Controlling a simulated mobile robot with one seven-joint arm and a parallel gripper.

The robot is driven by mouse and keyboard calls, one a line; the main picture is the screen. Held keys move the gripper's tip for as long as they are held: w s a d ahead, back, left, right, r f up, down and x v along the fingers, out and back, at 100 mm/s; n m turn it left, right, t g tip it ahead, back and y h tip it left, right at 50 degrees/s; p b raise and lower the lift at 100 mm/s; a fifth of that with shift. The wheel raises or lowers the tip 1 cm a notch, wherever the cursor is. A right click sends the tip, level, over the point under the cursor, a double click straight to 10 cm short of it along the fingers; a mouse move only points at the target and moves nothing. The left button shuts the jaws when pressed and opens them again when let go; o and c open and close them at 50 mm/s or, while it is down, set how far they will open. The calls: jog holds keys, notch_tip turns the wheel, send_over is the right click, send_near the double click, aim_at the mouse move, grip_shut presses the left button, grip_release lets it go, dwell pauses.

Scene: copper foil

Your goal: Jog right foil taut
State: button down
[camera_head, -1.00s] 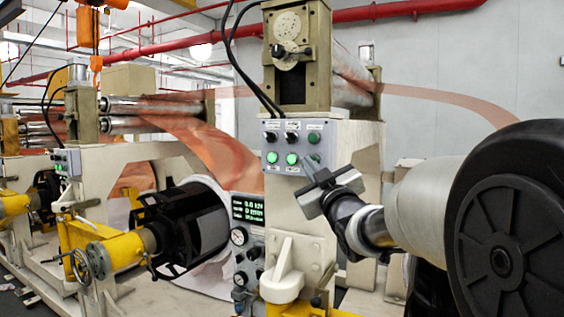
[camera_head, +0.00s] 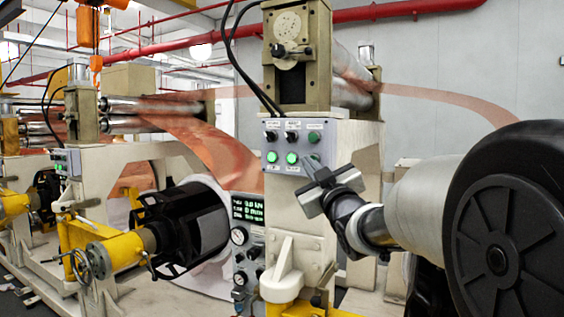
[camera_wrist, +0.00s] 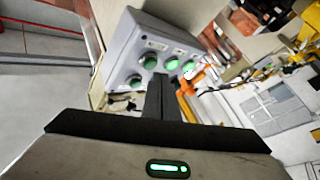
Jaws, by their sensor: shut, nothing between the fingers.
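The copper foil arches down on the right (camera_head: 440,97) from the rollers by the column. Another copper web (camera_head: 215,150) droops on the left. The grey control panel (camera_head: 301,173) has black knobs and green buttons, with two lower buttons, the left (camera_head: 272,157) and middle (camera_head: 292,158), glowing bright. My gripper (camera_head: 316,168) is shut and empty, its tips in front of the panel's lower right corner and partly covering the lower right button. In the wrist view the closed fingers (camera_wrist: 165,98) point at the panel (camera_wrist: 125,45); contact cannot be told.
A small display (camera_head: 247,207) with green text sits below the panel, above gauges (camera_head: 239,236). A black roll core (camera_head: 190,220) on a yellow shaft stands to the left. Black cables hang above the panel. A pale wall and floor lie to the right.

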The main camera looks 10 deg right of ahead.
jog(key=shift+w+d, duration=0.2)
jog(key=shift+w, duration=0.1)
jog(key=shift+w+d, duration=0.3)
jog(key=shift+w, duration=0.05)
dwell(0.7)
jog(key=shift+b, duration=0.3)
dwell(2.8)
jog(key=shift+s+a+b, duration=0.55)
jog(key=shift+s+b, duration=0.15)
jog(key=shift+s+a+b, duration=0.75)
jog(key=shift+s+b, duration=0.15)
jog(key=shift+s, duration=0.15)
jog(key=shift+s+a+b, duration=0.75)
jog(key=shift+s+b, duration=0.1)
jog(key=shift+s, duration=0.15)
